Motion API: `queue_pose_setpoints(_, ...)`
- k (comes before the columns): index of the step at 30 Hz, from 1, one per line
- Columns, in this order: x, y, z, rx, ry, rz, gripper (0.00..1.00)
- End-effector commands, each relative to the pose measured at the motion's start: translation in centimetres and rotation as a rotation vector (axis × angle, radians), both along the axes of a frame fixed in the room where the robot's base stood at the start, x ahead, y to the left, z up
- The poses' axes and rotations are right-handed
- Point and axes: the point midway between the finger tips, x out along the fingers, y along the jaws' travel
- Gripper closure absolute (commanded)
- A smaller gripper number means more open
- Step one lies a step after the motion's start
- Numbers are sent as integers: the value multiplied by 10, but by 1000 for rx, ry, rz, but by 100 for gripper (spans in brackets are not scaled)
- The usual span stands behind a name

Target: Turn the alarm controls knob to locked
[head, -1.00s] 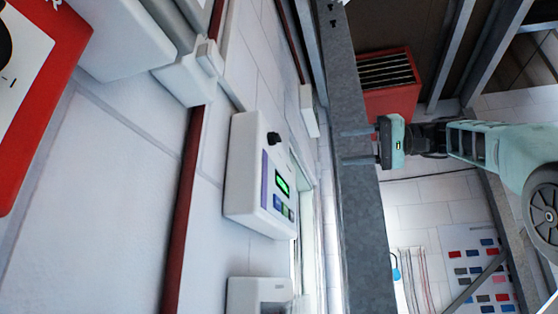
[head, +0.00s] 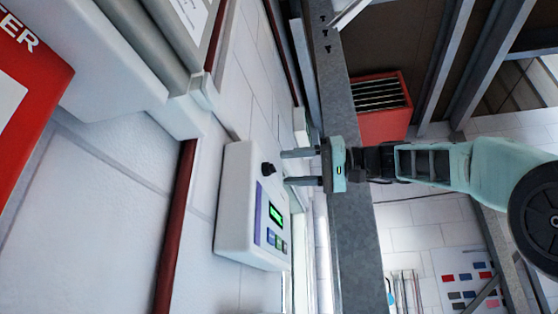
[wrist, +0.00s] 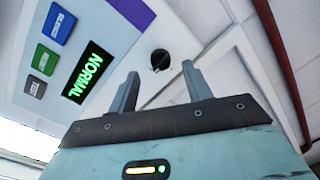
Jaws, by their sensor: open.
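The alarm controls box (head: 240,205) is a white wall panel with a purple strip, a lit green display and coloured buttons. Its black round knob (head: 268,169) sits near the top of its face. In the wrist view the knob (wrist: 160,60) lies just beyond my fingertips, roughly midway between them, and the display (wrist: 89,72) reads NORMAL. My gripper (head: 283,168) is open and empty, its two fingers pointing at the panel. It also shows in the wrist view (wrist: 162,80). The fingers appear apart from the knob. I cannot read any lock marking around the knob.
A grey metal beam (head: 355,230) runs behind my gripper. A dark red pipe (head: 175,230) runs along the white wall left of the box. A red cabinet (head: 382,105) stands at the back. A red sign (head: 25,90) is at far left.

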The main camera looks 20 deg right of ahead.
Motion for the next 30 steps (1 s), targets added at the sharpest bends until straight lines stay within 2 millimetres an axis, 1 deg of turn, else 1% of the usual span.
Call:
queue_pose_setpoints(1, 3, 9, 4, 0, 1, 5, 50)
queue_pose_setpoints(6, 14, 25, 2, 0, 1, 3, 50)
queue_pose_setpoints(11, 18, 31, 1, 0, 0, 1, 50)
queue_pose_setpoints(18, 18, 31, 0, 0, 0, 0, 50)
queue_pose_setpoints(19, 18, 31, 0, 0, 0, 0, 53)
queue_pose_setpoints(20, 18, 31, 0, 0, 0, 0, 62)
queue_pose_setpoints(21, 18, 31, 0, 0, 0, 0, 73)
queue_pose_setpoints(23, 18, 31, 0, 0, 0, 0, 89)
queue_pose_setpoints(24, 18, 31, 0, 0, 0, 0, 94)
queue_pose_setpoints(30, 19, 31, -1, -3, -5, 0, 94)
